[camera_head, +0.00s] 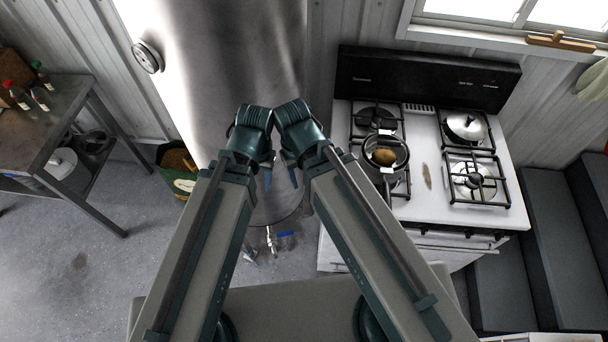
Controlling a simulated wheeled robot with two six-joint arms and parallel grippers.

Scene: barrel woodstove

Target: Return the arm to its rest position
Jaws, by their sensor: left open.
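My two arms come up from the bottom of the view and lean toward each other, with their dark teal joints close together in front of the steel drum (215,60). The left arm bends down at its far joint. My left gripper (268,180) shows only in small part between the arms; it is open, and I see nothing held in it. My right gripper is mostly hidden behind its own arm; a small blue part (293,178) shows beside it, and its jaws cannot be made out.
A white stove (427,213) at right carries a pan (386,153) with a brown item and a lidded pot (466,127). A metal table (62,115) with bottles stands left. A tap with a blue handle (285,235) shows between the arms. Floor at lower left is clear.

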